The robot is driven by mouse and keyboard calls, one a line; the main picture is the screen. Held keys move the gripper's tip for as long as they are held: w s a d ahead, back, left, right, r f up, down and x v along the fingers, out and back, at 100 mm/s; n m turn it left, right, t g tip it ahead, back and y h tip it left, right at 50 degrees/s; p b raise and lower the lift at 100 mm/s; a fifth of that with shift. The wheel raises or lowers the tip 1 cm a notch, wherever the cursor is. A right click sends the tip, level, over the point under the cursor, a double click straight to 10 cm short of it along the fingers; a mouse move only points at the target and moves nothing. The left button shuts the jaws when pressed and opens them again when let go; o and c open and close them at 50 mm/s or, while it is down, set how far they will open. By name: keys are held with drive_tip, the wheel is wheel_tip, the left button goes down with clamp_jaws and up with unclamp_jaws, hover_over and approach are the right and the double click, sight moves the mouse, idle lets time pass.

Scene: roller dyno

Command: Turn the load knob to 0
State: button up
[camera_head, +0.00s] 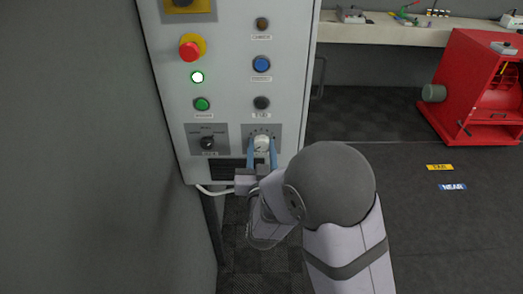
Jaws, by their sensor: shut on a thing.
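The load knob appears to be the white round knob (262,142) on a grey scale plate at the lower right of the control panel (230,60). The marks around it are too small to read, so I cannot tell its setting. My gripper (262,147) reaches up from below, with one blue finger on each side of the white knob. It is shut on the knob. The fingers and wrist hide the lower part of the plate.
A black selector knob (208,143) sits left of the white knob. Above are a black button (262,103), green button (202,104), lit lamp (198,77), blue button (262,64) and red emergency stop (191,48). A red machine (480,90) stands at right, below a bench (400,32).

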sight(261, 147)
drive_tip(key=shift+n, duration=1.2)
drive_tip(key=o, duration=1.1)
drive_tip(key=shift+c, duration=0.2)
drive_tip(key=shift+s, duration=0.15)
drive_tip(key=s+b, duration=0.1)
drive_tip(key=s, duration=0.3)
drive_tip(key=shift+s+f+b, duration=0.1)
drive_tip(key=shift+b, duration=0.3)
drive_tip(key=p, duration=0.1)
drive_tip(key=s+p, duration=0.1)
drive_tip(key=shift+r+p, duration=0.2)
drive_tip(key=shift+p, duration=0.1)
